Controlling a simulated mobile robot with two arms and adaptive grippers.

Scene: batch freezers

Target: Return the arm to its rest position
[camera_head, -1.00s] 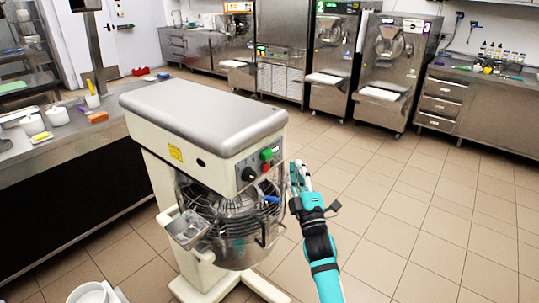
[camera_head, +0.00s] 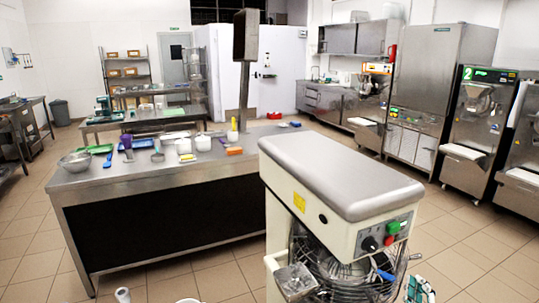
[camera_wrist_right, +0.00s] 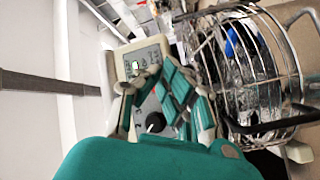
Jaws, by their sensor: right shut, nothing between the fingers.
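My right gripper (camera_head: 418,290) shows at the bottom edge of the head view, just right of the planetary mixer (camera_head: 340,172). In the right wrist view my right gripper (camera_wrist_right: 165,108) has its teal fingers shut with nothing between them. Behind the fingers is the mixer's control panel (camera_wrist_right: 140,62) with its black knob. The mixer's wire bowl guard (camera_wrist_right: 285,60) is at the right of that view. Whether the fingers touch the mixer cannot be told. Most of the right arm is below the head view. My left gripper is not in view.
A steel worktable (camera_head: 110,180) with bowls, tubs and utensils stands left of the mixer. Batch freezers (camera_head: 475,125) line the right wall. Tiled floor (camera_head: 480,250) is open between them and the mixer. White cold-room doors (camera_head: 275,75) are at the back.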

